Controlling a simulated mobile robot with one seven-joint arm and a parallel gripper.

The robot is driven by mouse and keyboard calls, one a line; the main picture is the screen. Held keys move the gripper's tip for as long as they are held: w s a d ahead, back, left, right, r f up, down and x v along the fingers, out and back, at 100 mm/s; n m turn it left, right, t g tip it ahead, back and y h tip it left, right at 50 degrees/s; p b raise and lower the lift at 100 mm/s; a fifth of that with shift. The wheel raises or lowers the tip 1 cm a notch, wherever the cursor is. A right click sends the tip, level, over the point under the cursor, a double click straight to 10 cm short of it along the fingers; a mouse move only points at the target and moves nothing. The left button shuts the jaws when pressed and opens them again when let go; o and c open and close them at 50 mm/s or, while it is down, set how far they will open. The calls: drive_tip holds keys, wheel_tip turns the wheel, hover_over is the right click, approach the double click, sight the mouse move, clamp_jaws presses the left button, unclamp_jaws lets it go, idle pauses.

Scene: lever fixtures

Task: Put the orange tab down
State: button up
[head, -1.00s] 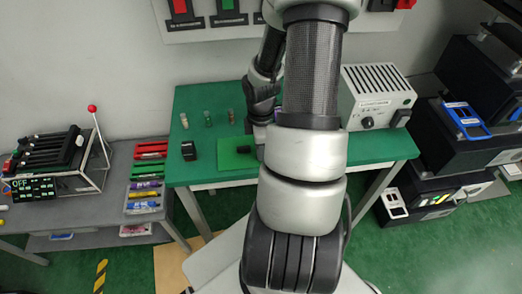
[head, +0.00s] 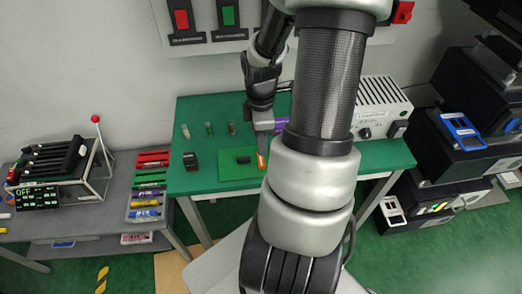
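A small orange piece (head: 261,160), which looks like the orange tab, shows at the right side of the green mat (head: 214,169) on the table. My gripper (head: 262,150) points down over the table, with its tip right at the orange piece. The fingers are small and partly covered by my own arm. I cannot tell whether they hold the piece, touch it or are apart from it, nor whether the piece is up or down.
A black block (head: 243,159) lies on the mat, with a black device (head: 190,161) to its left. Several small vials (head: 209,129) stand behind. A grey vented box (head: 378,107) is at the right. The green table (head: 225,113) has free room at the back left.

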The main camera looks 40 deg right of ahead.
drive_tip(key=shift+r, duration=1.25)
